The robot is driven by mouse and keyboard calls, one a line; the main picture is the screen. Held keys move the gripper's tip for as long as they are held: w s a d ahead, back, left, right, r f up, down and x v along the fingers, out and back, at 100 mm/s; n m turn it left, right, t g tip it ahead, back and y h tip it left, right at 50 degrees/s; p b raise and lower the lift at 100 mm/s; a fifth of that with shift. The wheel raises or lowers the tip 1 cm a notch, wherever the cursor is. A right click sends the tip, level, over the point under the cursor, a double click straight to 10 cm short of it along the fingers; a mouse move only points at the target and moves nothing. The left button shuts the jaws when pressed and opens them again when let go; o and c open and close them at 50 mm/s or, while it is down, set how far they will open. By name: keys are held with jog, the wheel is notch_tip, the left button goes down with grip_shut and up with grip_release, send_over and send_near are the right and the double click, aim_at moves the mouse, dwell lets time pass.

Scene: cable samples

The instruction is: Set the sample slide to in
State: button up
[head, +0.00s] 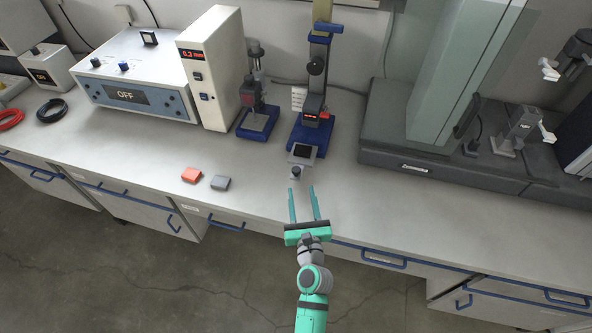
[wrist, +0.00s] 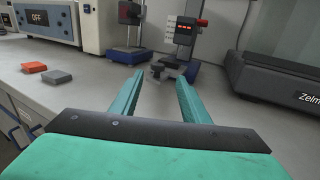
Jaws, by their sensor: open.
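The sample slide (head: 302,154) is a light grey plate with a dark square top, sticking out from the front of a blue-based stand (head: 317,120). A small dark knob (head: 296,172) is at its front end. My gripper (head: 302,189) is open and empty, its two teal fingers pointing at the knob, one to each side of the line to it. In the wrist view the knob (wrist: 157,70) shows beyond and between the fingertips (wrist: 160,82), with a visible gap. The slide's plate is partly hidden behind the knob there.
A second blue-based stand (head: 258,122) and a white tower (head: 210,70) stand to the left. Red (head: 191,175) and grey (head: 220,183) blocks lie on the bench (head: 120,150) front left. A dark grey machine (head: 400,150) stands to the right. The bench around the knob is clear.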

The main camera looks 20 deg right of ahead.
aim_at(297, 174)
jog(key=x, duration=1)
jog(key=shift+w+a, duration=0.2)
jog(key=shift+w, duration=0.1)
